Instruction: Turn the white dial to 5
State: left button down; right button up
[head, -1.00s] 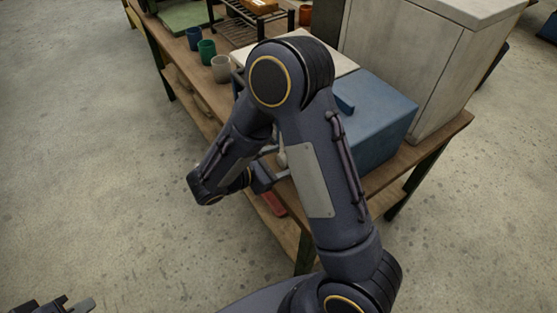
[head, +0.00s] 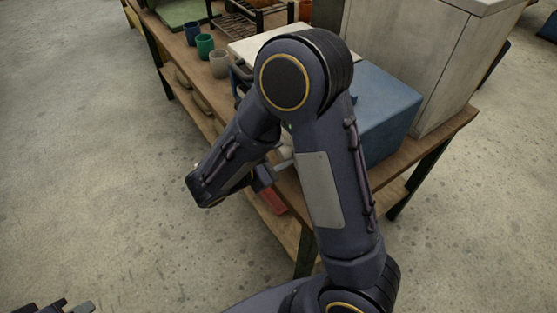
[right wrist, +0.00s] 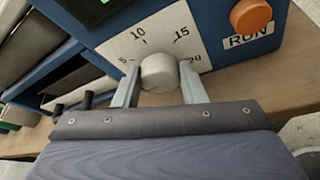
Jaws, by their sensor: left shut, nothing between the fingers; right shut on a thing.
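The white dial (right wrist: 160,72) shows in the right wrist view on a pale scale plate (right wrist: 118,46) marked 5, 10, 15 and 20. My right gripper (right wrist: 159,82) is shut on the dial, one finger on each side. No pointer mark on the dial can be made out. The plate is on the front of a blue machine (head: 388,108), seen in the head view. There my right arm hides the dial and most of the machine's front. My left gripper (head: 78,307) is shut and empty at the bottom left edge, far from the machine.
An orange button (right wrist: 251,14) above a RUN label (right wrist: 248,37) sits right of the scale plate. The machine stands on a wooden table (head: 425,148) beside a big grey cabinet (head: 400,55). Several cups, including a green one (head: 205,45), stand farther back. The floor at left is clear.

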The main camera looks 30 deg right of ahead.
jog(key=m+t+b, duration=0.1)
jog(key=m+b, duration=0.1)
jog(key=b, duration=0.3)
jog(key=f+m+t+h+b, duration=0.1)
jog(key=m+t+b, duration=0.1)
jog(key=b, duration=0.3)
jog(key=shift+s+m, duration=0.2)
jog(key=shift+m, duration=0.5)
jog(key=shift+r+m+t+b, duration=0.1)
jog(key=shift+m+t+b, duration=0.45)
jog(key=shift+b, duration=0.7)
jog(key=o, duration=1)
jog(key=shift+r+m, duration=0.1)
jog(key=shift+m, duration=0.15)
jog(key=shift+a, duration=0.1)
jog(key=v, duration=0.7)
jog(key=shift+s+a, duration=0.15)
jog(key=shift+a, duration=0.2)
